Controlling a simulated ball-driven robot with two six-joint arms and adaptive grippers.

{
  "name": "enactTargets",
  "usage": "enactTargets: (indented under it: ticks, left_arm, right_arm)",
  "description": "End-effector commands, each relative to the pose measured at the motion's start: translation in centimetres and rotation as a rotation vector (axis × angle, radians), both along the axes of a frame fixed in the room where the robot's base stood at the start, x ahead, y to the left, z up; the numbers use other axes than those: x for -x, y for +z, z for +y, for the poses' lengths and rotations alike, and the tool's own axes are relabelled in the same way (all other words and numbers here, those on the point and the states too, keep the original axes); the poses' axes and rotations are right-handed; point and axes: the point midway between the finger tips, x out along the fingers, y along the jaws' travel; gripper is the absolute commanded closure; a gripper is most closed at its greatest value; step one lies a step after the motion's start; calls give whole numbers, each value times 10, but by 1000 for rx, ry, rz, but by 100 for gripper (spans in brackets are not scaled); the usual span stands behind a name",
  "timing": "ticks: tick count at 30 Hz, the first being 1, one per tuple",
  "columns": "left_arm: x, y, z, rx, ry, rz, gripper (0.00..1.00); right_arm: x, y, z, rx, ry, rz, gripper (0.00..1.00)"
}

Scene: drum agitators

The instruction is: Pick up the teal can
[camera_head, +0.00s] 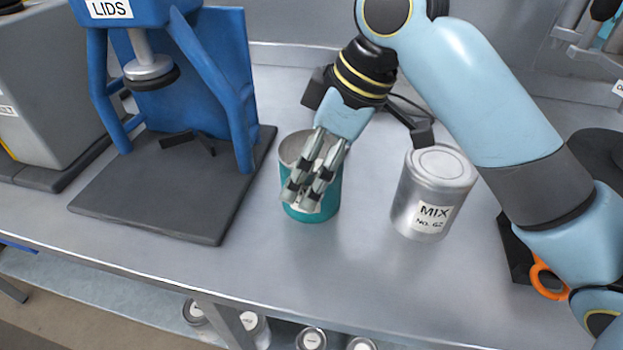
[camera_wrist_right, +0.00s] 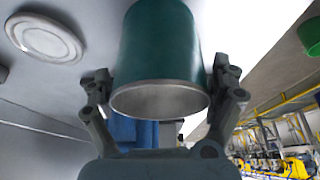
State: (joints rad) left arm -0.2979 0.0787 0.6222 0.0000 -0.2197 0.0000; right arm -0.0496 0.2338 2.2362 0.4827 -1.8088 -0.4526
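The teal can (camera_head: 318,213) stands upright on the metal worktop, open at the top, with a pale label on its front. My right gripper (camera_head: 306,197) hangs over it and its fingers cover part of the rim and front. In the right wrist view the teal can (camera_wrist_right: 160,50) appears between the two spread fingers (camera_wrist_right: 163,85), its rim towards the camera. The fingers are apart, with no clear contact visible. My left gripper is out of view.
A silver can marked MIX (camera_head: 421,215) stands close to the right of the teal can. A blue press marked LIDS (camera_head: 226,75) with a dark base (camera_head: 150,205) stands to the left. The worktop (camera_head: 350,275) in front is clear. Orange handles (camera_head: 543,279) lie at right.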

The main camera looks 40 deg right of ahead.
Motion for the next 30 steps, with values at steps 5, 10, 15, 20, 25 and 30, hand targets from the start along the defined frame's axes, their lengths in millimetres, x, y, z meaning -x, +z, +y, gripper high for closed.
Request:
enactTargets:
  ticks: [5, 10, 15, 20, 25, 30]
  left_arm:
    - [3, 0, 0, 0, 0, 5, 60]
    - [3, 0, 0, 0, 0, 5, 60]
    - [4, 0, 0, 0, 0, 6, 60]
    - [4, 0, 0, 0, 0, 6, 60]
    - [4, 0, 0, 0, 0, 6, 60]
    - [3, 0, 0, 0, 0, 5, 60]
  right_arm:
    - [0, 0, 0, 0, 0, 0, 34]
    - [0, 0, 0, 0, 0, 0, 56]
    - [0, 0, 0, 1, 0, 1, 62]
    - [0, 0, 0, -1, 0, -1, 62]
    - [0, 1, 0, 0, 0, 0, 62]
    - [0, 4, 0, -1, 0, -1, 62]
